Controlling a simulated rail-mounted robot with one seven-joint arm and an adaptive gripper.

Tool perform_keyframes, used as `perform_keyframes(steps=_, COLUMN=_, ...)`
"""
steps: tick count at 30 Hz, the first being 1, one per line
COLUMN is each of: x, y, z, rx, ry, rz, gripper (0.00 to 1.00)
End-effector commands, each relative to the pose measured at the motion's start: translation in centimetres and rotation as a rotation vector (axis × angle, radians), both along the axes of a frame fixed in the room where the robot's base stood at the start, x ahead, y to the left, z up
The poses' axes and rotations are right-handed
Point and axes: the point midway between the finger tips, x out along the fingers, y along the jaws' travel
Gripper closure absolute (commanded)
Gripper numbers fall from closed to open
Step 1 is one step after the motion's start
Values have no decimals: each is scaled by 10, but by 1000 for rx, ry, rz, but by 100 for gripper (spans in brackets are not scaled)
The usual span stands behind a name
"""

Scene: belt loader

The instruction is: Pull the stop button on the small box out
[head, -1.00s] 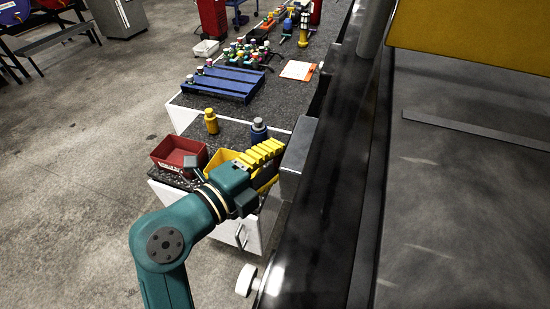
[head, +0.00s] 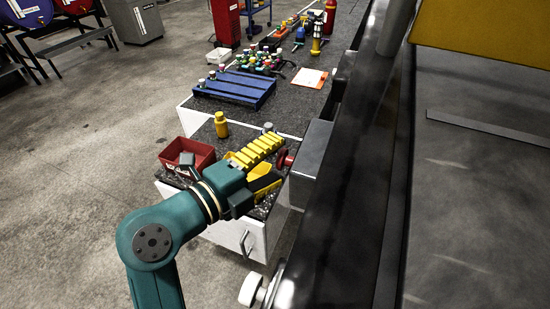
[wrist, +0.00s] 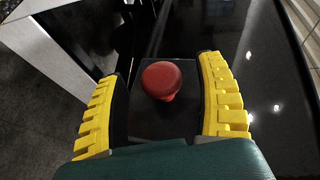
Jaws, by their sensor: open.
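The stop button (head: 286,161) is a red mushroom-shaped knob on the left face of the small grey box (head: 313,150), which is fixed to the side of the dark rail. In the wrist view the round red head (wrist: 162,79) shows whole in front of the dark box face (wrist: 165,122). My gripper (head: 274,146), with ridged yellow fingers, is open and points at the button from the left. In the wrist view my gripper (wrist: 160,69) has one finger on each side of the button, with a gap on both sides. Neither finger visibly touches it.
A blue pallet (head: 235,87) lies farther back. The long dark rail (head: 345,200) borders the right side.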

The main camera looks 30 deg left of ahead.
Motion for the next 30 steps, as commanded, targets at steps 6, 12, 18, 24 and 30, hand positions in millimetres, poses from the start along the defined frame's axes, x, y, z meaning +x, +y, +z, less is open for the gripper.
perform_keyframes(steps=6, x=-43, y=15, z=5, rx=1, ry=0, rz=7, gripper=29)
perform_keyframes(steps=12, x=-88, y=28, z=11, rx=0, ry=1, rz=6, gripper=29)
perform_keyframes(steps=18, x=-108, y=33, z=14, rx=0, ry=1, rz=3, gripper=29)
perform_keyframes(steps=24, x=-110, y=33, z=14, rx=0, ry=1, rz=2, gripper=29)
perform_keyframes(steps=30, x=-109, y=33, z=14, rx=0, ry=1, rz=2, gripper=29)
